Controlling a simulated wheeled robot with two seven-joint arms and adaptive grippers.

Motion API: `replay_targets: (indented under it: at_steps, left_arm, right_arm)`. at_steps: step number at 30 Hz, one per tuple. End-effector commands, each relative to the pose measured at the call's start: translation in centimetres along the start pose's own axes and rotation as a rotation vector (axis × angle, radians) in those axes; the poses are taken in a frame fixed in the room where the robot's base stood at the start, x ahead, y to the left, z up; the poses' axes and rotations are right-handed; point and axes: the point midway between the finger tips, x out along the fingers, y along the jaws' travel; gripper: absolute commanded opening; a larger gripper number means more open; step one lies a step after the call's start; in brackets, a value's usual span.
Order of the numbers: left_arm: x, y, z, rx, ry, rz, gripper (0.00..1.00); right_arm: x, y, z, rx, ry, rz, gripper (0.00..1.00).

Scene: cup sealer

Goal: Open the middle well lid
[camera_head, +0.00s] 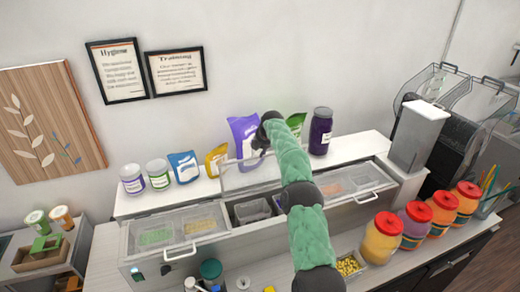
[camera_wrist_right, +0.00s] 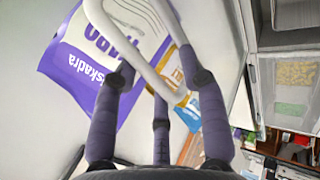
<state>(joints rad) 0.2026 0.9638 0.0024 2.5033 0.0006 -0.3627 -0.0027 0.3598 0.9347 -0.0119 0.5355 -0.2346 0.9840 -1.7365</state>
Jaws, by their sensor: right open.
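The middle well lid (camera_head: 240,182) is a clear panel and stands raised at the back of its well. The middle well (camera_head: 253,211) below it is uncovered, with grey bins inside, partly hidden by my right arm. My right gripper (camera_head: 262,141) is at the top of the raised lid, in front of the purple bag. In the right wrist view, my right gripper (camera_wrist_right: 157,78) has its fingers spread, and the white lid handle (camera_wrist_right: 128,50) passes between them. I cannot tell whether a finger touches the handle. My left gripper is not in view.
The left lid (camera_head: 160,232) and right lid (camera_head: 345,181) are down. A purple bag (camera_head: 241,130), a green bag (camera_head: 297,122) and a dark jar (camera_head: 320,131) stand on the shelf behind. Several red-capped jars (camera_head: 383,238) stand at the front right.

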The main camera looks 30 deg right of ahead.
Motion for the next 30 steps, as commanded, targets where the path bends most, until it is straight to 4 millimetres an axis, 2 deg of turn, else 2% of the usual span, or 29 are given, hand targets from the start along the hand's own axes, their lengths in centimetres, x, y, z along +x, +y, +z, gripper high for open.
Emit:
replay_targets:
  at_steps: [10, 22, 30]
  left_arm:
    - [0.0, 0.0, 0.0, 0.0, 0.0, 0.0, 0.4]
    - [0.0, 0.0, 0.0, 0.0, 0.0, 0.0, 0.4]
    - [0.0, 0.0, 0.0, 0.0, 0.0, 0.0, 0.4]
  right_arm:
    - [-3.3, 0.1, 0.1, 0.0, -0.001, 0.002, 0.42]
    - [-9.8, 0.1, 0.0, 0.0, 0.0, 0.0, 0.42]
    - [-11.6, 0.0, 0.0, 0.001, 0.001, -0.003, 0.42]
